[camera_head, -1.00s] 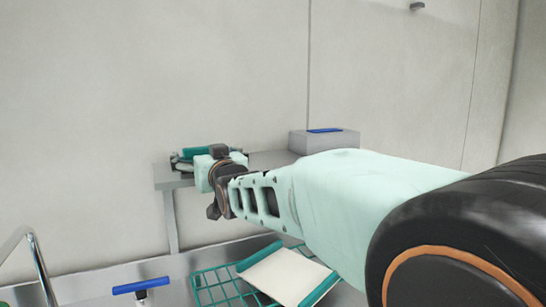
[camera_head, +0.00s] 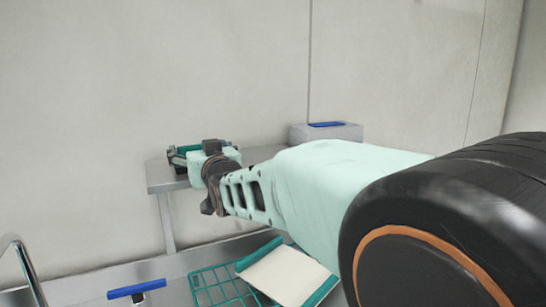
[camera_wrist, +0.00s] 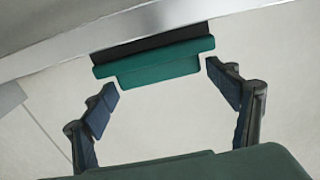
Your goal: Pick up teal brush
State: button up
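The teal brush (camera_wrist: 158,66) shows in the wrist view as a wide teal block with a dark strip along its upper side. It lies by the edge of a grey metal surface. My gripper (camera_wrist: 162,80) is open, with one dark blue finger pad to each side of the brush and visible gaps between pads and brush. In the head view my gripper is at the wall shelf (camera_head: 160,186), largely hidden by its own wrist. Some teal (camera_head: 186,149) shows there behind it, but I cannot tell which part is brush.
The wall is close behind.

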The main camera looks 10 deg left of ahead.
jog(key=c, duration=0.8)
jog(key=shift+r, duration=0.1)
jog(key=shift+c, duration=0.2)
